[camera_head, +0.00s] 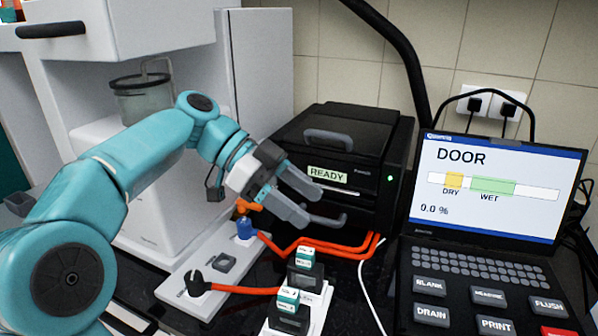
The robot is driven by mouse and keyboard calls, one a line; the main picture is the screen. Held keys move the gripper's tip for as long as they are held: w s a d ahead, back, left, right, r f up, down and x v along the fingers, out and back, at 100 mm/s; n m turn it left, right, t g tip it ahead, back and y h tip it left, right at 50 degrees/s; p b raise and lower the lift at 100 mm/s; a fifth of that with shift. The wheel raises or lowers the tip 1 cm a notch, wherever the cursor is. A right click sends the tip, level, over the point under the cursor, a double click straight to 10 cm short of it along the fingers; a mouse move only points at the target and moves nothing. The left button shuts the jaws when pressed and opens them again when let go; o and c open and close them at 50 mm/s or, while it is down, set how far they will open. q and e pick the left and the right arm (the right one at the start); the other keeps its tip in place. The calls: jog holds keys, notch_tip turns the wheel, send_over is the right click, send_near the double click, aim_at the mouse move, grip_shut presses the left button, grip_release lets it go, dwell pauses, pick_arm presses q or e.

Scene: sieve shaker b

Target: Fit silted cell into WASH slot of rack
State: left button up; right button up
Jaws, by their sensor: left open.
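Two small cells with white-and-teal tops and dark holders stand one behind the other at the bottom centre: the far cell (305,258) and the near cell (288,299). They stand in a white rack (322,304). Their lettering is too small to read, so I cannot tell which is the silted one or which slot is WASH. My left gripper (314,208) is open and empty, above and behind the cells, in front of the black instrument. It touches neither cell. My right gripper is not in view.
A black instrument (345,140) with a READY display stands behind. A pale panel (215,262) with a blue fitting (245,228) and orange tubing (315,246) lies left of the rack. A console (490,200) showing DOOR stands right. A white cable (371,285) runs between.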

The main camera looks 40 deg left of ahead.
pick_arm(q)
jog(key=shift+r, duration=1.8)
